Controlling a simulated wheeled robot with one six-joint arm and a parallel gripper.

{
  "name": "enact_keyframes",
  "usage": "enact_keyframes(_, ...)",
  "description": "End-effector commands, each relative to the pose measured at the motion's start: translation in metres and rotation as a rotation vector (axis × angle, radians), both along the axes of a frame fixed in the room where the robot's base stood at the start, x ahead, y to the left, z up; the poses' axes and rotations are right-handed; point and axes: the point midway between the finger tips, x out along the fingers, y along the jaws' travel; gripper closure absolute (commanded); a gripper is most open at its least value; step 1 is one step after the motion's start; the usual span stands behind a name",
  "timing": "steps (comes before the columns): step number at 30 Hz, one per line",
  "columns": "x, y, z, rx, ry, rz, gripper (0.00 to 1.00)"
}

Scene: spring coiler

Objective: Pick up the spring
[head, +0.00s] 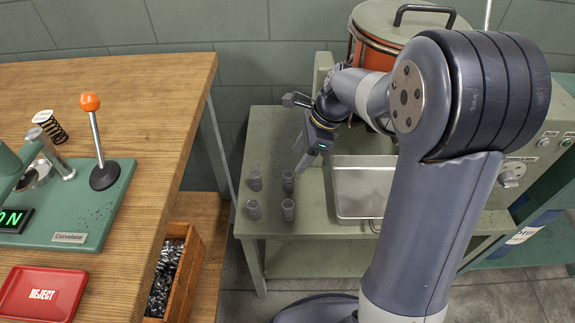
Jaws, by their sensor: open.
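Several small dark grey springs stand upright on the green bench: a back left one (255,181), a back right one (288,180), a front left one (253,210) and a front right one (288,210). My gripper (302,165) is above the bench, just right of and close to the back right spring. It points down and to the left. It is open and no spring shows in it. The far finger is hard to make out. I cannot tell whether a finger touches the spring.
A shallow metal tray (357,216) lies right of the springs on the green bench (310,255). A red drum (373,55) stands behind. The wooden table (150,100) at left carries a lever press (92,220) and a red reject tray (42,294). A gap separates table and bench.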

Motion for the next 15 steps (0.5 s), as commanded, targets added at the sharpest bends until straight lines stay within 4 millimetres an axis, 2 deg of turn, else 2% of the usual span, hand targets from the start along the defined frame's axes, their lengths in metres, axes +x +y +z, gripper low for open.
enact_keyframes(6, -0.002, 0.014, -0.036, 0.001, 0.004, 0.002, 0.46)
enact_keyframes(15, -0.002, 0.022, -0.055, 0.0, 0.002, 0.002, 0.46)
